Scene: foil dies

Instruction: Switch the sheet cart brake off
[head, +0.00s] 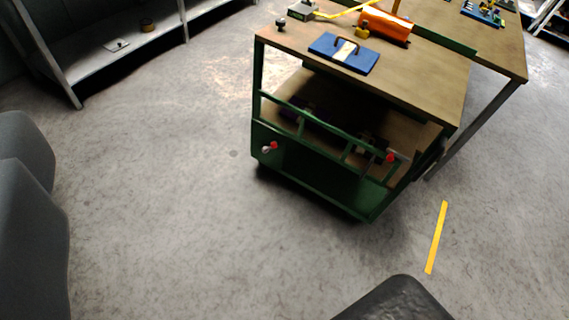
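The sheet cart (310,170) stands right of the centre of the head view, with a green frame, a wooden top and a lower shelf. A small lever with a red knob (273,146) sits on the lower left of its green end panel. A second red knob (390,157) is at the right of the same end, near the rail. I cannot tell which one is the brake or how it is set. No gripper fingers can be made out, and nothing touches the cart.
A blue plate with a handle (343,52) and an orange cylinder (385,26) lie on top. A wooden table (500,50) adjoins behind. A grey shelf (150,45) stands at the back left. A yellow floor strip (436,238) lies at right. The floor before the cart is clear.

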